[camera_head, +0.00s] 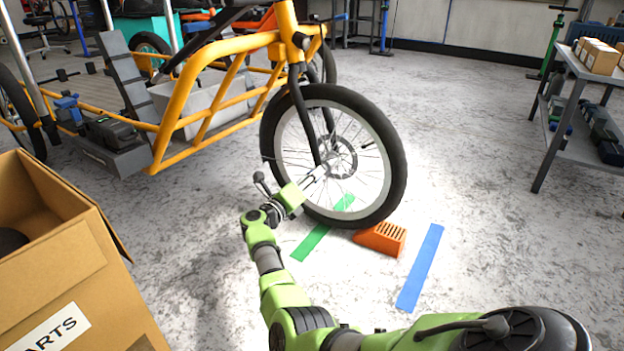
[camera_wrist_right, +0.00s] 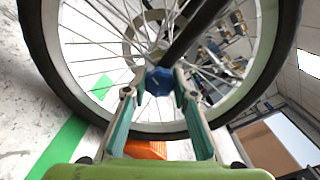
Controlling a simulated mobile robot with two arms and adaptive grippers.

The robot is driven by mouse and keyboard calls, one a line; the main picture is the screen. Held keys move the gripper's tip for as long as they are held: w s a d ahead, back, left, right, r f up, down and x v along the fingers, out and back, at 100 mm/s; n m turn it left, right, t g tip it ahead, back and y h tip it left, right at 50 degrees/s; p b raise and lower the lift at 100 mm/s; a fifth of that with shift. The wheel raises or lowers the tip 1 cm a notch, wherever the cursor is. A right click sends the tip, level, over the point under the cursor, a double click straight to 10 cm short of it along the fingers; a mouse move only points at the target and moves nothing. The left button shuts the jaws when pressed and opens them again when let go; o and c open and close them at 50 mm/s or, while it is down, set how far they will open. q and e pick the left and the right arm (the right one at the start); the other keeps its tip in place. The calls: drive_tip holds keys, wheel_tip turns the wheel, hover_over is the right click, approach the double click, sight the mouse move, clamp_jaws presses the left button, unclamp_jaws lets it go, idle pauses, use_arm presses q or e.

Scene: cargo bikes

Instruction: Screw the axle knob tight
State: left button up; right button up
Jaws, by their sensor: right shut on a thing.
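The blue axle knob (camera_wrist_right: 159,80) shows in the right wrist view at the wheel's hub, at the lower end of the dark fork leg (camera_wrist_right: 195,35). My right gripper (camera_wrist_right: 160,88) is shut on the knob, with one finger on each side of it. In the head view my right gripper (camera_head: 322,171) reaches to the hub of the front wheel (camera_head: 392,150), and the knob is hidden there. The wheel stands upright in the yellow cargo bike's fork (camera_head: 302,105). My left gripper is not in view.
An orange wedge block (camera_head: 380,238) sits at the tyre's foot. Green (camera_head: 322,230) and blue (camera_head: 420,268) tape strips lie on the floor. A cardboard parts box (camera_head: 75,270) stands at the left, a grey shelf cart (camera_head: 570,110) at the right. Floor between wheel and cart is clear.

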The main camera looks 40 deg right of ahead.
drive_tip(key=shift+f+m, duration=0.15)
drive_tip(key=shift+m, duration=0.45)
drive_tip(key=o, duration=1.1)
drive_tip(key=shift+a, duration=0.1)
drive_tip(key=v, duration=0.7)
drive_tip(key=shift+s+a, duration=0.1)
drive_tip(key=shift+a, duration=0.1)
